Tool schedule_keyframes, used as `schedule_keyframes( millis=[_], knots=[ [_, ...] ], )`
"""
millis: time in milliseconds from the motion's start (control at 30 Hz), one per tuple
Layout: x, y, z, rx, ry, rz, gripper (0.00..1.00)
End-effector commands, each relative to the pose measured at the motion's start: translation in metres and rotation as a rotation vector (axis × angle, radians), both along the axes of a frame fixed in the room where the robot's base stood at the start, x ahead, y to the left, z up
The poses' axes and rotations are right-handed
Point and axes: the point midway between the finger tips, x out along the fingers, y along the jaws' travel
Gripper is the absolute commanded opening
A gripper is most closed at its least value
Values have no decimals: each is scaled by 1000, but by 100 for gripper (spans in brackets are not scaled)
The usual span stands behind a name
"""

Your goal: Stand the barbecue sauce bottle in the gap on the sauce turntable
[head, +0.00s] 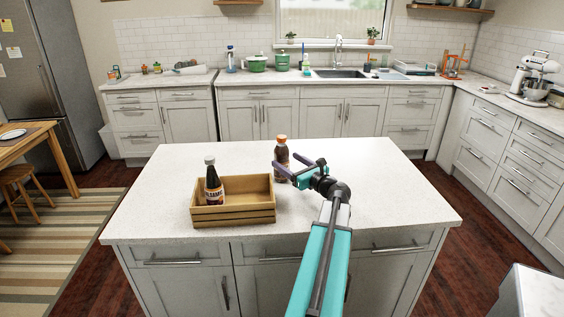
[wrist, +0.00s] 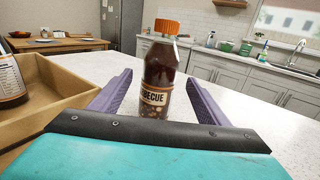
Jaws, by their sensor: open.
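The barbecue sauce bottle (head: 281,155) stands upright on the white island top, dark brown with an orange cap. In the wrist view its label (wrist: 155,97) reads "BECUE" in part, and the bottle stands centred between the purple fingers. In the wrist view the gripper (wrist: 160,85) shows clear gaps at both sides of the bottle. No sauce turntable shows in either view.
The crate's side (wrist: 68,85) is close to the left finger. The island top (head: 400,195) is clear on the right and behind.

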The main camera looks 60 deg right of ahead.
Motion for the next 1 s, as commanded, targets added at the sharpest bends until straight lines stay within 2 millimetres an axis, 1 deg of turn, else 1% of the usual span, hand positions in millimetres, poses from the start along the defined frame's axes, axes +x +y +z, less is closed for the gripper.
schedule_keyframes(
  millis=[200, 400, 967, 1000],
  knots=[
    [26, -9, 3, 1, 1, 1, 69],
    [39, -14, 2, 0, 1, 0, 69],
    [40, -14, 1, 0, 0, -2, 69],
    [40, -14, 1, 0, 0, -2, 68]
  ],
)
